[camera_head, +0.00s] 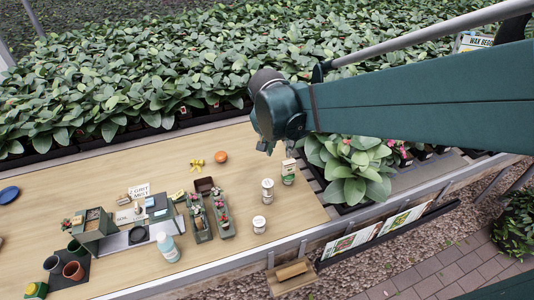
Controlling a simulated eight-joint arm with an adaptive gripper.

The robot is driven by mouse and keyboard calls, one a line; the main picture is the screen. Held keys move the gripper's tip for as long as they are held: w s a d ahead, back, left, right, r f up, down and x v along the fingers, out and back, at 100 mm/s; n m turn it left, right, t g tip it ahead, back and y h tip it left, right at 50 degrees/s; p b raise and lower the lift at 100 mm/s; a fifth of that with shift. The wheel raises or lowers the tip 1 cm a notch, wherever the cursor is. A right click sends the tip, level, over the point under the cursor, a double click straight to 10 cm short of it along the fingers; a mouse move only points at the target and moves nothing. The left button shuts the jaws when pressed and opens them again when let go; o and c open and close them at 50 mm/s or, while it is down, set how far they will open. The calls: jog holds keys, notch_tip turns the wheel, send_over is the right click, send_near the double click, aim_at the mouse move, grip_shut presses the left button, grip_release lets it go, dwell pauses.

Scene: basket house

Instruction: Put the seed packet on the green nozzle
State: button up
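I cannot pick out the seed packet or the green nozzle for certain. A small upright item with a pale, printed front and a green lower part (288,172) stands near the right end of the wooden table; it is too small to name. My gripper (267,147) hangs at the end of my teal arm, in the picture just above and left of that item. Its fingers are small and dark, and I cannot see whether they are open or shut or hold anything.
Dense leafy plants (150,70) line the back.

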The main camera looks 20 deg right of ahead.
jog(key=s+a+r+n+t+y, duration=0.1)
jog(key=s+a+r+n+t, duration=0.1)
jog(key=s, duration=0.6)
jog(key=s+a+r+n+t+y, duration=0.2)
jog(key=s+a+n, duration=0.2)
jog(key=s+n, duration=0.3)
jog(key=shift+s+r, duration=0.2)
jog(key=shift+s, duration=0.35)
